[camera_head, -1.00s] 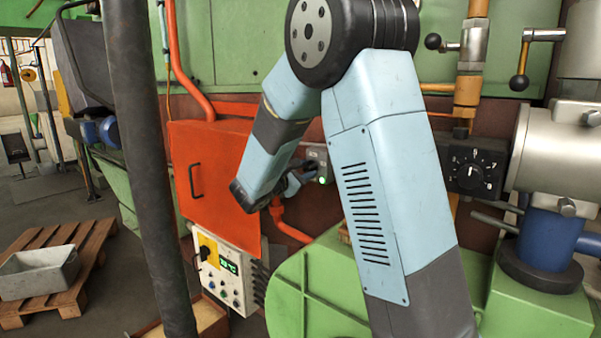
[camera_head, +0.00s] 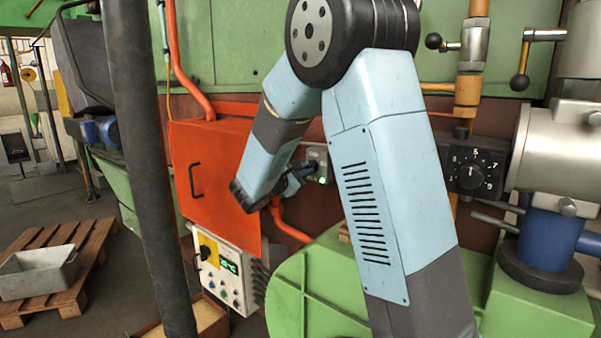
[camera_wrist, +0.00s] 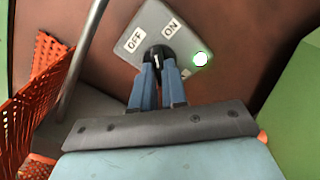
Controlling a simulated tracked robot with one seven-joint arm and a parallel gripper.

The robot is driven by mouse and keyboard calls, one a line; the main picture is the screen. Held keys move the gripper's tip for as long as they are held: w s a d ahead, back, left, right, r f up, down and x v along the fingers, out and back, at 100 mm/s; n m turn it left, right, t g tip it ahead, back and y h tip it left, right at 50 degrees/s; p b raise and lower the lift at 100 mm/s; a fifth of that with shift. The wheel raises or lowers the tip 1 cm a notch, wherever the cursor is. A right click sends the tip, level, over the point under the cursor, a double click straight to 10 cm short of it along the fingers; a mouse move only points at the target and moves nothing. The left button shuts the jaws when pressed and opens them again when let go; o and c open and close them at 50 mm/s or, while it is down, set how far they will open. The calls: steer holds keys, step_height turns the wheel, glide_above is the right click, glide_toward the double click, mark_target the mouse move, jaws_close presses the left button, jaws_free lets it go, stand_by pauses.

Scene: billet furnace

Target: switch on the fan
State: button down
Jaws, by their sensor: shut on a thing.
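The fan switch is a small grey plate (camera_wrist: 181,25) on the brown wall, with a black knob (camera_wrist: 160,56) between labels OFF and ON. A green lamp (camera_wrist: 201,58) glows on the plate. In the wrist view a pale mark on the knob shows between my fingertips. My gripper (camera_wrist: 158,72) has its two blue fingers closed around the knob. In the head view the plate (camera_head: 317,157) shows left of my upper arm, lamp lit, and my gripper (camera_head: 303,171) reaches it from the left, partly hidden by my forearm.
An orange cabinet (camera_head: 215,150) stands left of the switch, above a control panel (camera_head: 226,280). A numbered black dial (camera_head: 471,173) and a green machine housing (camera_head: 310,290) are at right and below. An orange mesh (camera_wrist: 45,85) and a grey rod (camera_wrist: 84,60) are close to my gripper's left.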

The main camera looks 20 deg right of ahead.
steer(key=m, duration=0.4)
steer(key=shift+d+f, duration=0.1)
steer(key=shift+f, duration=0.05)
steer(key=c, duration=1.2)
jaws_free()
steer(key=shift+o, duration=0.2)
steer(key=v, duration=1.4)
steer(key=shift+d, duration=0.1)
